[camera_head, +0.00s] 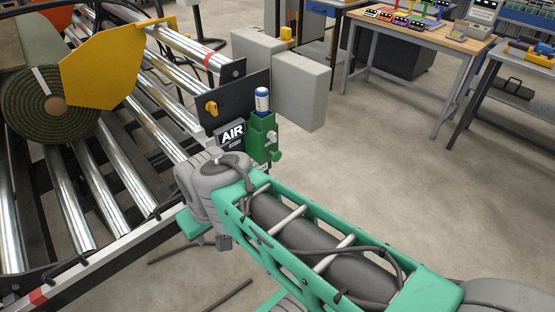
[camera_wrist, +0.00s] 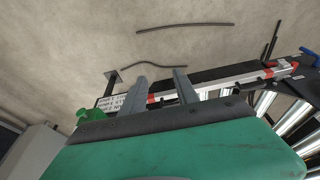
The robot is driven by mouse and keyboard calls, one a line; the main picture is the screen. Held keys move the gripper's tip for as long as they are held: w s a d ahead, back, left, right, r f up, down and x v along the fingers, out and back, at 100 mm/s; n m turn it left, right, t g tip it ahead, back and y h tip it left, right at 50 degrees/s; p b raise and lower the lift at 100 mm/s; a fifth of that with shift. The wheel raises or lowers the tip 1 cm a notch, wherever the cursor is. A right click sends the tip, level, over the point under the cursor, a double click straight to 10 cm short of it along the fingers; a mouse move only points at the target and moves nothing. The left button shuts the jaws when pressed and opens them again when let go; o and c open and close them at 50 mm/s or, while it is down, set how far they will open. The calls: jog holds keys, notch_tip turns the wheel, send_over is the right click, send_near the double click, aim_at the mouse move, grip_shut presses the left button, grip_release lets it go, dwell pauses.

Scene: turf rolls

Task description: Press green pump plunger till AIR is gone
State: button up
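The green pump (camera_head: 263,140) stands upright on a dark panel at the end of the roller frame. A white-and-blue cylinder (camera_head: 262,101) sits at its top, and a green knob (camera_head: 276,156) sticks out low on its right. I cannot tell which part is the plunger. A dark sign (camera_head: 231,134) beside it reads AIR in white. In the wrist view a green knobbed part (camera_wrist: 90,116) shows left of my gripper (camera_wrist: 160,78), beside a white printed label (camera_wrist: 112,102). My gripper's two grey fingers are apart with nothing between them. My arm hides the pump's lower end in the head view.
Steel rollers (camera_head: 128,170) and a turf roll (camera_head: 47,108) with a yellow guard plate (camera_head: 115,65) fill the left. A grey box (camera_head: 300,90) stands right behind the pump. Dark rods (camera_wrist: 185,27) lie on the floor. Open floor lies to the right, before the workbench (camera_head: 420,35).

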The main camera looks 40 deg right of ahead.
grip_shut()
dwell(1.6)
